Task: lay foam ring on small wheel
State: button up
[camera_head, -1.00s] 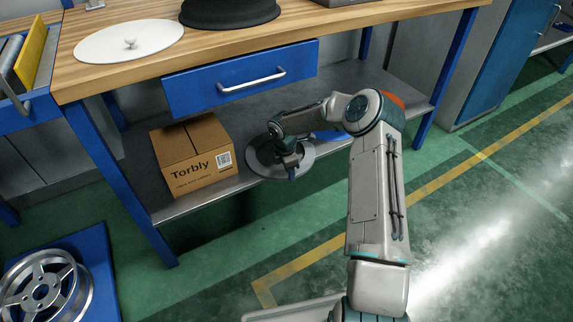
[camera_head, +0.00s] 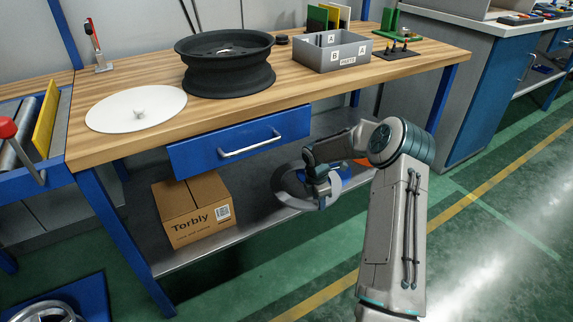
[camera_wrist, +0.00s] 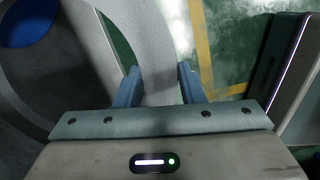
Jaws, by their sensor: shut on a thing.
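My gripper (camera_head: 325,188) is shut on the foam ring (camera_head: 283,186), a flat light-grey ring, by its near right part. The ring is at the front edge of the lower shelf, seemingly raised off it. In the wrist view the ring (camera_wrist: 143,30) passes between the two blue-grey fingers (camera_wrist: 160,84). A black wheel (camera_head: 228,83) lies flat on the bench top. A silver spoked wheel (camera_head: 48,312) is at the bottom left, mostly cut off by the picture edge. I cannot tell which wheel is meant as the small one.
The wooden bench (camera_head: 290,105) has a blue drawer (camera_head: 240,143) above my gripper. A cardboard box (camera_head: 195,211) stands on the lower shelf (camera_head: 255,226). A white disc (camera_head: 112,110) and a grey bin (camera_head: 333,55) are on the bench. Floor in front is open.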

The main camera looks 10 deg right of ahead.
jog(key=s+a+r+m, duration=0.2)
jog(key=m, duration=0.1)
jog(key=s+a+r+m, duration=0.2)
jog(key=r+m, duration=0.1)
jog(key=s+a+r+m+g, duration=0.1)
jog(key=s+a+r+m, duration=0.1)
jog(key=r+m, duration=0.1)
jog(key=shift+a+m, duration=0.3)
jog(key=shift+a, duration=0.1)
jog(key=s+a+r+m+y, duration=0.1)
jog(key=s+a+r+m, duration=0.55)
jog(key=m, duration=0.35)
jog(key=shift+g, duration=0.3)
jog(key=r+p, duration=0.6)
jog(key=p, duration=0.4)
jog(key=s+r+p, duration=0.1)
jog(key=r+p, duration=0.6)
jog(key=p, duration=0.3)
jog(key=s+r+p, duration=0.1)
jog(key=r+p, duration=0.6)
jog(key=p, duration=0.3)
jog(key=shift+s+d+p, duration=0.1)
jog(key=shift+d+p, duration=0.2)
jog(key=shift+d, duration=0.05)
